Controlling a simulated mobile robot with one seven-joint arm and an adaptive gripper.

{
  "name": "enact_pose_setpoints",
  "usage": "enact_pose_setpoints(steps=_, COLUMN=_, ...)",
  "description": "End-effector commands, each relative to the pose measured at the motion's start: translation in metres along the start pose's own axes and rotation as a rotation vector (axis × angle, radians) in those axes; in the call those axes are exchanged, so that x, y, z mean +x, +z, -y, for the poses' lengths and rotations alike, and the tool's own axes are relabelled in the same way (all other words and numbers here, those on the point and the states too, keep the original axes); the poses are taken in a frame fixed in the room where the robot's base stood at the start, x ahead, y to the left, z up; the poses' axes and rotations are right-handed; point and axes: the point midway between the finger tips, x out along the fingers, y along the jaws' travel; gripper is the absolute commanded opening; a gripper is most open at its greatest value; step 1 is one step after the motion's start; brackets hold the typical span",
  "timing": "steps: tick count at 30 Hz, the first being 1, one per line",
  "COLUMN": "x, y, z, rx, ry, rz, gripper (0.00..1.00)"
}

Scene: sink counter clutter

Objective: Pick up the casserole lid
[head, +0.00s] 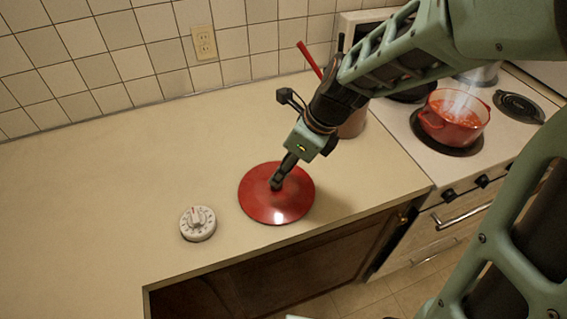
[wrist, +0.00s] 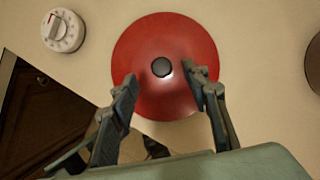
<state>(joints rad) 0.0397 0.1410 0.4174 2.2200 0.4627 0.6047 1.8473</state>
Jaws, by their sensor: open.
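The red casserole lid (head: 270,207) lies on the beige counter in the middle of the head view. In the wrist view the lid (wrist: 165,37) shows from above, with a round black knob (wrist: 161,67) at its centre. My gripper (head: 276,184) is over the lid in the head view and hides the knob there. In the wrist view my gripper (wrist: 160,80) is open, one finger on each side of the knob's line, with nothing between the pads but the view of the lid. Whether the fingertips touch the lid I cannot tell.
A white dial timer (head: 197,223) sits left of the lid. A container (head: 353,124) stands behind my gripper. A red pot (head: 453,122) steams on the stove at right. The counter's front edge is close to the lid; the counter (head: 100,190) is clear at left.

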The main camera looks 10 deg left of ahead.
Motion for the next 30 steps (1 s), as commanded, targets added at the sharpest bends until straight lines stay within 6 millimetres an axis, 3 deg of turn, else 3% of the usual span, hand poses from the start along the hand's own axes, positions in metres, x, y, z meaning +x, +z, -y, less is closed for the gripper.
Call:
enact_pose_setpoints(steps=15, x=0.049, y=-0.005, z=0.001, rx=-0.002, ry=0.0, rz=0.0, gripper=0.43)
enact_pose_setpoints(steps=24, x=0.051, y=-0.003, z=0.001, rx=-0.001, ry=0.0, rz=0.0, gripper=0.43)
enact_pose_setpoints(steps=30, x=0.051, y=-0.003, z=0.001, rx=-0.001, ry=0.0, rz=0.0, gripper=0.23)
